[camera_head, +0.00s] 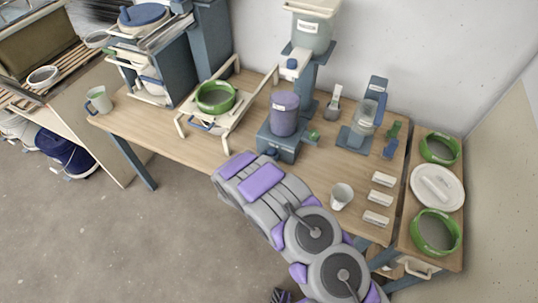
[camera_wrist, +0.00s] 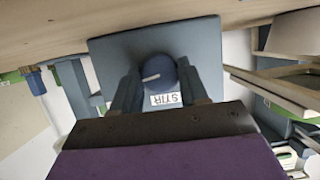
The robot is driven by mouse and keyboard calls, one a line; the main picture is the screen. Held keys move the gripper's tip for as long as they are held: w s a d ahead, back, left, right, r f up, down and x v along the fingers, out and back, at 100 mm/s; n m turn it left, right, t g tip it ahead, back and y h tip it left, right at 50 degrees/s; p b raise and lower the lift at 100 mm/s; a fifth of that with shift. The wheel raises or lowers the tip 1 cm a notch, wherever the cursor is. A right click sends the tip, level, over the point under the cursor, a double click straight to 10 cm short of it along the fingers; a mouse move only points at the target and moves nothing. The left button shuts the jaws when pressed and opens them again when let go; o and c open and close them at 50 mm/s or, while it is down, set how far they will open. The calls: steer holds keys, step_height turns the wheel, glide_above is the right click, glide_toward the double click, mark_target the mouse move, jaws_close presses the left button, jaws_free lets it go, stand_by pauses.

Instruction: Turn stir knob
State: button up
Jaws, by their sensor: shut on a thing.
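The stir knob (camera_wrist: 158,73) is a round dark blue dial with a pale pointer line, on the front of a blue-grey base (camera_wrist: 112,56). A white label (camera_wrist: 166,98) reading STIR, upside down in the wrist view, sits at the knob. My gripper (camera_wrist: 159,78) has one finger on each side of the knob and is shut on it. In the head view the base (camera_head: 279,146) stands on the table with a purple bucket (camera_head: 285,108) on top. My arm reaches up to its front; the fingertips are hard to make out there.
The wooden table (camera_head: 222,148) holds a white frame with a green-rimmed sieve (camera_head: 215,97) to the left. A white cup (camera_head: 341,195) and white blocks (camera_head: 376,218) are near the right front. A blue-grey stand (camera_head: 363,127) is behind them. A mug (camera_head: 99,100) stands far left.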

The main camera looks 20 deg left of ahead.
steer(key=shift+s+d+m+y+p, duration=0.1)
steer(key=shift+s+m+y+p, duration=0.05)
steer(key=shift+m+y+p, duration=0.85)
steer(key=m+y+p, duration=0.1)
steer(key=m+p, duration=0.1)
steer(key=p, duration=0.2)
steer(key=shift+d+p, duration=0.15)
steer(key=shift+p, duration=0.15)
steer(key=m+t+y+p, duration=0.1)
steer(key=m+p, duration=0.1)
steer(key=p, duration=0.1)
steer(key=shift+f, duration=0.1)
steer(key=m+p, duration=0.1)
steer(key=m+y+p, duration=0.1)
steer(key=shift+d+f+m+t, duration=0.1)
steer(key=shift+f+m+t, duration=0.15)
steer(key=shift+m+t, duration=0.05)
steer(key=shift+f+m+t+b, duration=0.25)
steer(key=shift+m+t+b, duration=0.15)
steer(key=shift+m+b, duration=0.5)
steer(key=shift+m+t+y+b, duration=0.3)
steer(key=shift+m+y+b, duration=0.2)
steer(key=shift+m+b, duration=0.55)
steer(key=shift+m, duration=0.25)
